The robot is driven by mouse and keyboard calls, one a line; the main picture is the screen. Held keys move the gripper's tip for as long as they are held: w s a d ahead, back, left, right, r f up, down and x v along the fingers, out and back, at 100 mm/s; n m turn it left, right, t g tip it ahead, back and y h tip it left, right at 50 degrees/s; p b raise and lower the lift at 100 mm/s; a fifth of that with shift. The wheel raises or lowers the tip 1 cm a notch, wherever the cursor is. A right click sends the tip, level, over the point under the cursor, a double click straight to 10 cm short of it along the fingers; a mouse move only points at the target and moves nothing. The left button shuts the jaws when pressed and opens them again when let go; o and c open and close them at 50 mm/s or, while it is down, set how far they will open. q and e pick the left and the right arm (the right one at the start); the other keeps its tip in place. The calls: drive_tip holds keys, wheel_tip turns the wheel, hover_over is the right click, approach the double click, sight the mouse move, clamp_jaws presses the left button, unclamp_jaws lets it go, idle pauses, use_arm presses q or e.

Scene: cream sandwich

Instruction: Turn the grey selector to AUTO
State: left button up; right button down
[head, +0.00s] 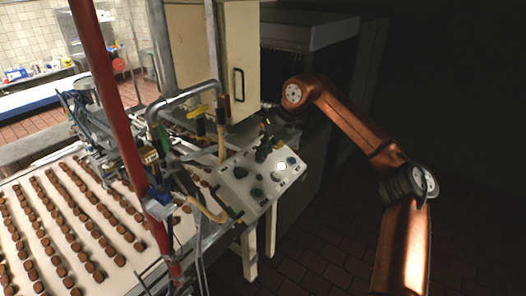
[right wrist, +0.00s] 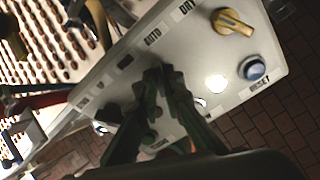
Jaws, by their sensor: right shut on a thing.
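My right gripper (head: 264,150) is at the pale control panel (head: 233,184) in the head view. In the right wrist view my right gripper (right wrist: 162,74) has its dark fingers close together, with the tips at the panel (right wrist: 198,50), just below the AUTO label (right wrist: 153,37). It is shut on the grey selector, which the fingertips mostly hide, so I cannot tell which way its pointer lies. The DRY label (right wrist: 187,7) is further up and right. My left gripper is not in view.
A yellow selector (right wrist: 233,22), a blue button (right wrist: 253,68) over the RESET label (right wrist: 260,86) and a lit white button (right wrist: 216,85) sit close by. A conveyor (head: 120,216) with rows of brown pieces lies left. A red post (head: 100,80) stands there. Brick floor is clear at right.

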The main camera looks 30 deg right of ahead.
drive_tip(key=shift+r+m, duration=0.15)
drive_tip(key=shift+m, duration=0.35)
drive_tip(key=c, duration=2.1)
unclamp_jaws()
drive_tip(key=v, duration=1.1)
drive_tip(key=shift+s+d+r, duration=0.25)
drive_tip(key=shift+d+r, duration=0.05)
